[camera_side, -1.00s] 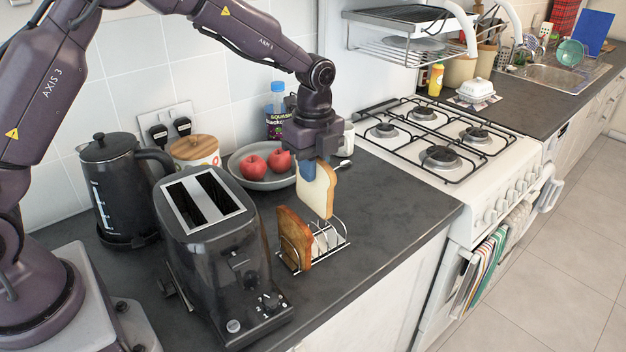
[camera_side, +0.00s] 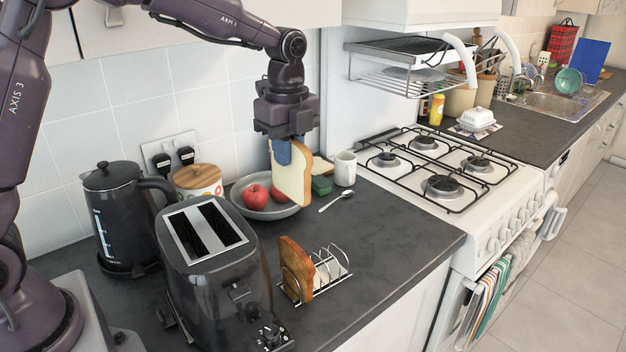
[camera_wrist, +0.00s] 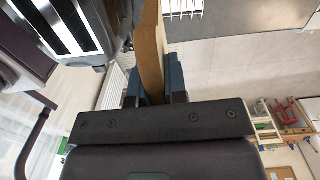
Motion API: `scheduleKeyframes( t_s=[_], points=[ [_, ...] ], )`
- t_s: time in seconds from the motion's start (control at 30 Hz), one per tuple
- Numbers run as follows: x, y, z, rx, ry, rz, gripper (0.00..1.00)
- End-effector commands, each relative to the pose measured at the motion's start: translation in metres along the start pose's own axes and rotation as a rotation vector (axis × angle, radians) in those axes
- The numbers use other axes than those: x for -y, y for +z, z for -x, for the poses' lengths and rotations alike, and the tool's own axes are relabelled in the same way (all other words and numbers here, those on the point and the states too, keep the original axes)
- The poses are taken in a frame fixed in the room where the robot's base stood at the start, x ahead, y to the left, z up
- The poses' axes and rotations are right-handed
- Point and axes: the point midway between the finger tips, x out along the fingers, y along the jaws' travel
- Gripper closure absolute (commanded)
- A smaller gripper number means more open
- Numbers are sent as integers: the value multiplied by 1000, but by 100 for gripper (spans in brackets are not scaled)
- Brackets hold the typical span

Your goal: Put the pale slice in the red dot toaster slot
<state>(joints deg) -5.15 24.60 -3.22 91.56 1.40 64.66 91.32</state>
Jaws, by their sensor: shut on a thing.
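The pale slice (camera_side: 292,174), white-faced with a brown crust, hangs upright from my gripper (camera_side: 284,152). My gripper is shut on its upper edge, with a blue finger against the face. In the wrist view the slice (camera_wrist: 150,48) shows edge-on between the fingers (camera_wrist: 153,88). The black toaster (camera_side: 215,270) stands to the left and nearer the camera, its two dark slots (camera_side: 205,230) empty on top. The slice is apart from the toaster and higher than its top. The toaster also shows at the upper left of the wrist view (camera_wrist: 58,28). I cannot make out a red dot.
A wire rack (camera_side: 335,280) holding a browned slice (camera_side: 296,268) stands right of the toaster. A black kettle (camera_side: 112,215) and a lidded jar (camera_side: 198,181) stand behind it. A bowl with apples (camera_side: 257,197), a mug (camera_side: 345,168) and a spoon (camera_side: 337,201) are farther back.

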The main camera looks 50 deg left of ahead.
Motion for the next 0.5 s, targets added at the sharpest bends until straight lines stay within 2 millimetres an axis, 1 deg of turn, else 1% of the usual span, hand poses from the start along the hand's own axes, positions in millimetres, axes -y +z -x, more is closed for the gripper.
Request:
scheduleKeyframes(
  t_s=[0.03,0.07,0.1,0.17,0.2,0.27,0.3,0.4,0.5],
  points=[
    [-17,11,14,1,-5,14,100],
    [-28,16,19,1,-5,20,100],
    [-43,23,24,-1,-5,25,100],
    [-66,32,30,-1,-6,31,100],
    [-82,37,33,-2,-6,32,100],
    [-104,44,34,-3,-8,31,100],
    [-120,46,32,-4,-7,28,100],
    [-150,50,26,-5,-8,13,100],
    [-171,50,16,-3,-8,-9,100]
  ],
)
